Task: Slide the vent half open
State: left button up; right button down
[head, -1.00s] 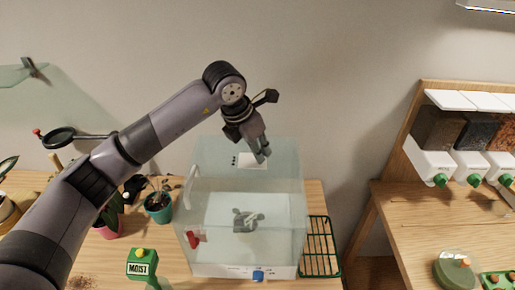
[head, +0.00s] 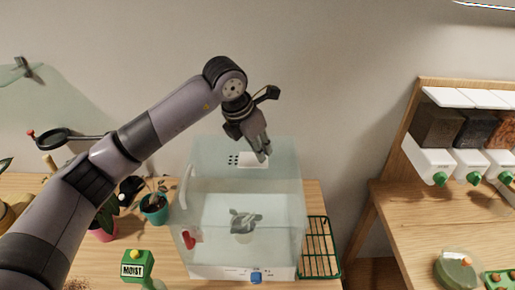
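A clear box (head: 205,225) with a white base stands on the wooden table, a small plant inside it. On its top is the vent, a white slide plate (head: 249,160) with several dark holes (head: 233,160) showing to its left. My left gripper (head: 264,156) points down at the right part of the plate, its fingers close together. Whether they touch the plate or hold anything between them is too small to tell. My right gripper is not in view.
A green wire rack (head: 318,247) lies right of the box. A teal pot (head: 155,209) and a green MOIST meter (head: 137,266) stand to its left. A wooden bench (head: 440,205) with white dispensers is at the right, across a gap.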

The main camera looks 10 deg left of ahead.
pick_arm(q)
jog(key=o, duration=0.4)
jog(key=shift+a, duration=0.1)
jog(key=shift+r, duration=0.1)
jog(key=v, duration=1.1)
jog(key=shift+s+a+r, duration=0.15)
jog(key=shift+s+r, duration=0.05)
jog(key=shift+r, duration=0.15)
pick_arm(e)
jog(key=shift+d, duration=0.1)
